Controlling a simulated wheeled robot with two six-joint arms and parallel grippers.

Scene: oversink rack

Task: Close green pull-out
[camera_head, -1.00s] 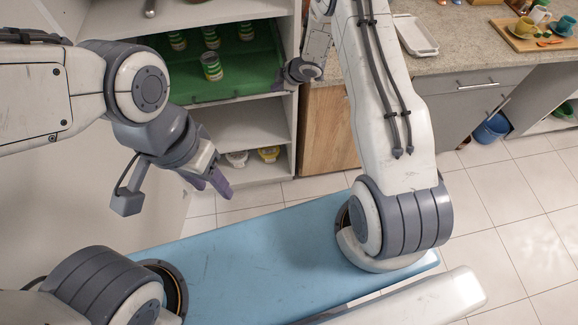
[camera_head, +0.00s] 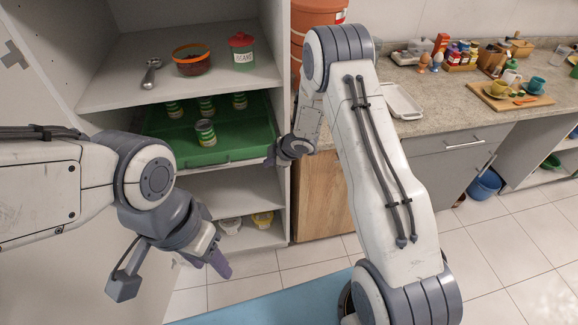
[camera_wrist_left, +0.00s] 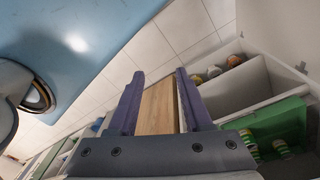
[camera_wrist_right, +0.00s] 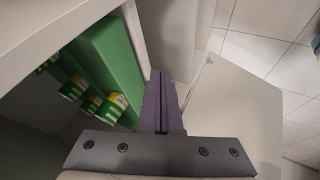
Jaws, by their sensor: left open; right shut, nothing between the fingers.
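In the right wrist view the shut fingers (camera_wrist_right: 162,82) are beside the green panel (camera_wrist_right: 112,60). My left gripper (camera_head: 222,268) is open and empty, low in front of the cabinet; its fingers (camera_wrist_left: 158,80) are spread.
The upper shelf holds a bowl (camera_head: 192,60), a red-lidded jar (camera_head: 242,52) and a metal scoop (camera_head: 151,74). Yellow and white items (camera_head: 262,219) lie on the bottom shelf. A wooden panel (camera_head: 318,197) and a counter (camera_head: 440,95) stand to the right. The tiled floor (camera_head: 500,235) there is mostly open.

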